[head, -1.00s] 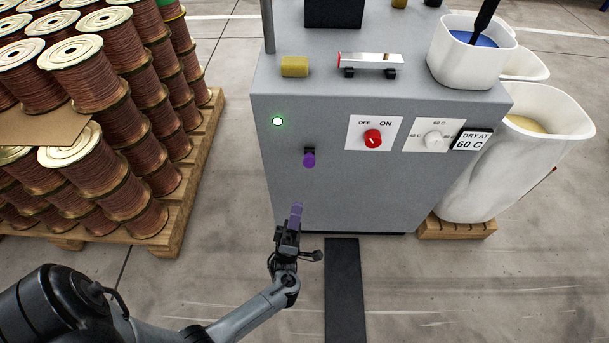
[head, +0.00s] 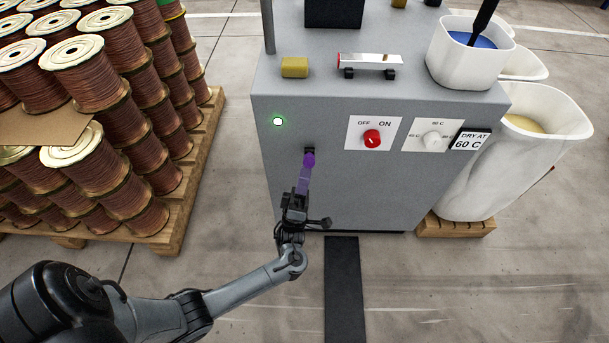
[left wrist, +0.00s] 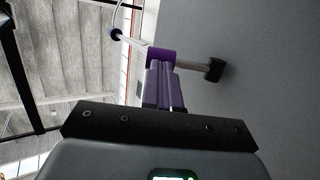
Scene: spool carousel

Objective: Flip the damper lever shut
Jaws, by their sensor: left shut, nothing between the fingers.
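The damper lever (head: 309,159) is on the front of the grey cabinet, with a purple grip and a dark mount. In the left wrist view its purple grip (left wrist: 160,57) sits on a metal rod that runs to a black mount on the cabinet face. My left gripper (head: 304,174) is shut and empty, with its purple fingers pointing up at the lever from below. In the left wrist view the fingertips (left wrist: 163,72) overlap the lower edge of the grip; I cannot tell whether they touch. My right gripper is not in view.
The grey cabinet (head: 350,195) carries a red OFF/ON knob (head: 372,139), a white temperature knob (head: 432,139) and a lit green lamp (head: 278,121). Stacked copper spools (head: 85,59) stand on a pallet at left. Floor in front is mostly clear.

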